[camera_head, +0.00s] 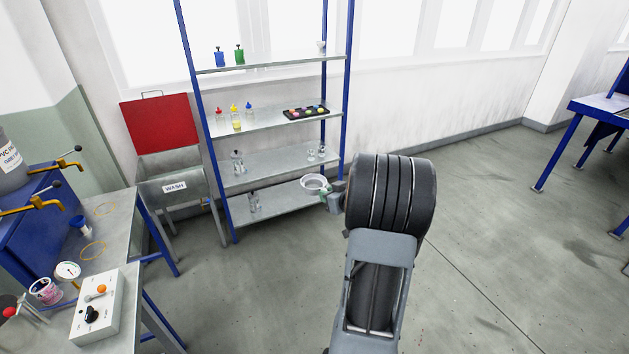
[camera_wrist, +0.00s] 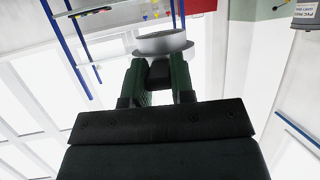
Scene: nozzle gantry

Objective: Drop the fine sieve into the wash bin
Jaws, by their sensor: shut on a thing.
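The fine sieve (camera_head: 314,184), a pale grey round ring with a rim, is in my gripper (camera_head: 329,200) in front of the lower shelves. In the wrist view the sieve (camera_wrist: 164,44) sits between the green fingers of my gripper (camera_wrist: 160,68), which are shut on it. Its mesh cannot be made out. The wash bin (camera_head: 180,214) is a grey metal box with a WASH label, left of the shelf rack. Its red lid (camera_head: 158,124) stands raised at the back. The sieve is to the right of the bin and apart from it.
A blue-framed rack (camera_head: 276,206) holding bottles, glassware and a black tray (camera_head: 306,112) stands between bin and arm. A workbench (camera_head: 122,234) with a control box (camera_head: 97,308) and gauge (camera_head: 68,271) is at the left.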

